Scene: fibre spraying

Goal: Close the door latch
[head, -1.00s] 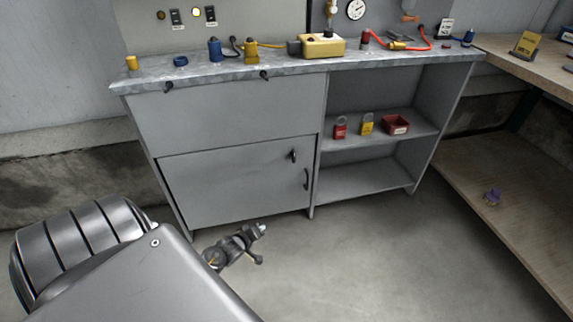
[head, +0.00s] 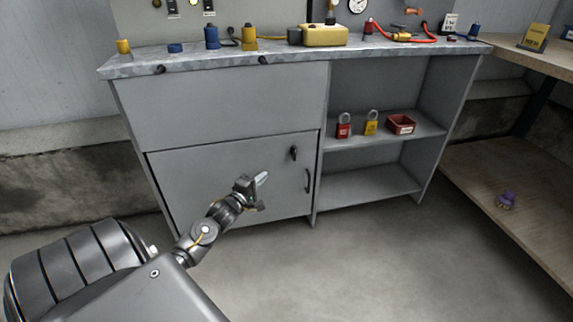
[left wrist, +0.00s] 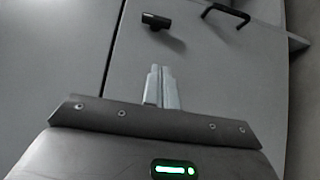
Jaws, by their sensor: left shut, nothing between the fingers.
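The cabinet door (head: 215,180) is the lower left grey panel of the bench and looks closed or nearly so in its frame. The door latch (head: 294,153) is a small black knob near the door's upper right corner, standing roughly upright in the head view. It also shows in the left wrist view (left wrist: 156,20), beyond the fingertips and a little left of them. A black door handle (head: 308,180) is below it. My left gripper (head: 261,178) is shut and empty in front of the door, left of the handle and below the latch, apart from both. My right gripper is out of view.
Open shelves to the right hold a red padlock (head: 344,126), a yellow padlock (head: 371,122) and a red box (head: 400,124). The grey benchtop (head: 190,62) juts above the door. A wooden table (head: 548,54) stands at the right. The floor in front is clear.

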